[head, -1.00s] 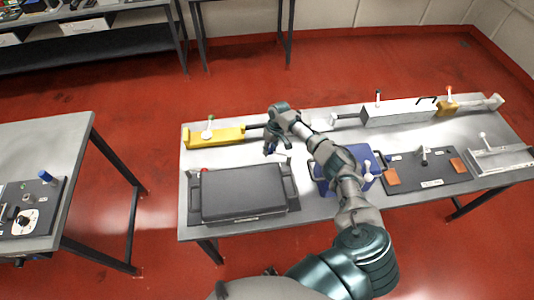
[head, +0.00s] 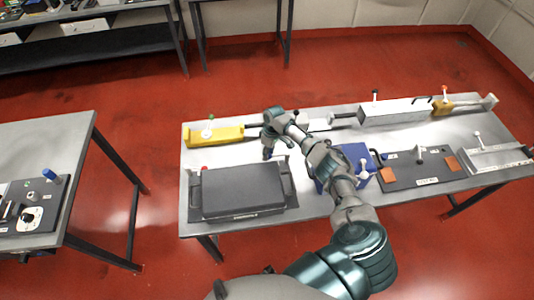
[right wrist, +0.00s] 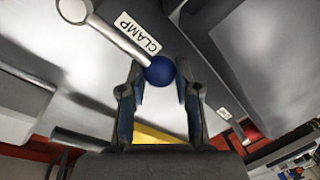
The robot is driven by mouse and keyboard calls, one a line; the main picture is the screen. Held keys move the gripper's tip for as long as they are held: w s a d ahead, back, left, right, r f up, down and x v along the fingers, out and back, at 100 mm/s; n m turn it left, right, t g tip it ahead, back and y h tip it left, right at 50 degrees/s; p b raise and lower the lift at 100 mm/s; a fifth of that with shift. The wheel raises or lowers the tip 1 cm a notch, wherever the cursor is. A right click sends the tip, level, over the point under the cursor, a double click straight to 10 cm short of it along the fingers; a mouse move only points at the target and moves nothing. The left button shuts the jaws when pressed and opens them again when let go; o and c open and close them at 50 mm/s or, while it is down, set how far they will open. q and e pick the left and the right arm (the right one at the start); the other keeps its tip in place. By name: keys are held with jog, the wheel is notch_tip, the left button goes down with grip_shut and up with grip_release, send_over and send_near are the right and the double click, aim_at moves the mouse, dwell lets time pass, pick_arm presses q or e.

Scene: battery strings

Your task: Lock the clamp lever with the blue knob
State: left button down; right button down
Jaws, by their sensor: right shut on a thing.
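The blue knob (right wrist: 159,71) is a round ball at the end of the silver clamp lever (right wrist: 112,33) in the right wrist view. The lever runs from a round pale pivot (right wrist: 74,10) at upper left to the knob. A white label reading CLAMP (right wrist: 138,32) lies beside the lever. My right gripper (right wrist: 160,76) has its two fingers on either side of the knob and is shut on it. In the head view my right gripper (head: 268,152) is low over the table behind the black case, and hides the knob there. My left gripper is not in view.
The grey table (head: 330,207) holds a black case (head: 242,189), a yellow block (head: 213,135), a blue box (head: 355,155), a white box (head: 395,110) and a dark panel (head: 420,170). Another table (head: 60,140) with a blue-handled panel stands at left.

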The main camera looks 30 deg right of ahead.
jog(key=shift+d, duration=0.35)
jog(key=c, duration=0.9)
grip_release()
jog(key=shift+o, duration=0.6)
jog(key=shift+d+f, duration=0.1)
jog(key=shift+d, duration=0.15)
notch_tip(320, 180, up, 12)
jog(key=w+d, duration=0.1)
jog(key=d, duration=0.1)
jog(key=shift+d+f, duration=0.2)
jog(key=shift+f, duration=0.05)
